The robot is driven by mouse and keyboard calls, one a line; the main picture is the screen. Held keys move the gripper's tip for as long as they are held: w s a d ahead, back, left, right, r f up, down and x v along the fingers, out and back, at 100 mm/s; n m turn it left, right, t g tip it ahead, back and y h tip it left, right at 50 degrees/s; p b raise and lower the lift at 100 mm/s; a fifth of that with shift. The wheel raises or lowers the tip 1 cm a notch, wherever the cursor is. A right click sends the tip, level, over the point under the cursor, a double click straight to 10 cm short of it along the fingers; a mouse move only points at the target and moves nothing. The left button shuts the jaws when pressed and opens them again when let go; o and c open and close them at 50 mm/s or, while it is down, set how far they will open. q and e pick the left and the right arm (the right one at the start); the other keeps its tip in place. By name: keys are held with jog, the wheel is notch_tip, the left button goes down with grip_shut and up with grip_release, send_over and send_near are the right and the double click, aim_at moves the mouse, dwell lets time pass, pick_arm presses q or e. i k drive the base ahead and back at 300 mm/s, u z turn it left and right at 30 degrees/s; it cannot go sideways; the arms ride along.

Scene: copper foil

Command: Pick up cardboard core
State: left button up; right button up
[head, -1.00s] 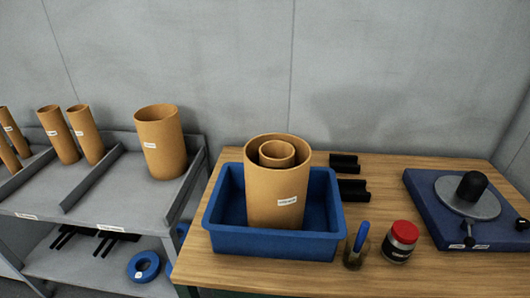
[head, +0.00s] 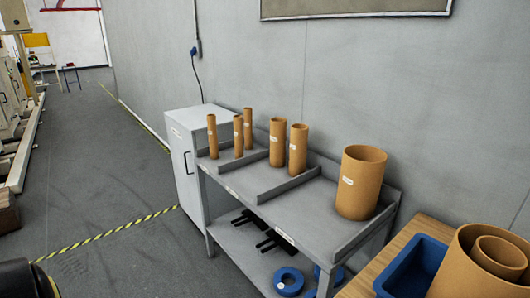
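Several brown cardboard cores with white labels stand upright on the grey shelf (head: 262,190). The widest core (head: 361,183) stands alone in the right section. Two medium cores, one of them (head: 298,150) slightly to the right of the other (head: 277,142), stand in the middle section. Thin cores, including one in front (head: 212,136), stand in the left section. Neither gripper is in view.
A wooden table (head: 372,276) adjoins the shelf's right end. Blue rings (head: 288,281) and black brackets (head: 276,243) lie on the lower shelf. A grey cabinet (head: 188,160) stands beyond. Open floor (head: 110,205) with yellow-black tape (head: 105,235) lies left.

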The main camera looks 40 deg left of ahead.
aim_at(211, 118)
jog(key=u, duration=1.7)
jog(key=k, duration=1)
jog(key=u, duration=0.3)
jog(key=i, duration=3)
jog(key=z, duration=2.9)
jog(key=i, duration=0.35)
jog(key=u, duration=0.1)
